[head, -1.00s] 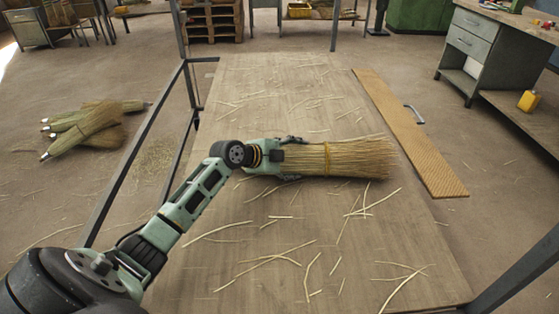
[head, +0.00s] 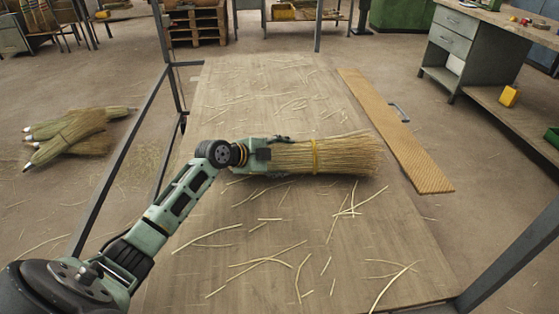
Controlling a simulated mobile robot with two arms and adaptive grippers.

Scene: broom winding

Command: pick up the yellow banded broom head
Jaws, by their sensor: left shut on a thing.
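The broom head (head: 335,156) is a bundle of tan straw with a yellow band (head: 314,156) around it. It lies sideways over the middle of the wooden table (head: 290,235), its loose bristles pointing right. My left gripper (head: 270,152) comes in from the left and is shut on the bundle's left end, which its fingers partly hide. I cannot tell whether the bundle touches the table or is just above it. My right gripper is not in view.
Loose straws (head: 270,262) are scattered over the table. A long ribbed tan strip (head: 395,130) with a grey handle lies along the right side. Metal frame posts (head: 120,160) stand at the left. Finished-looking brooms (head: 75,138) lie on the floor at left. A workbench (head: 475,55) stands at upper right.

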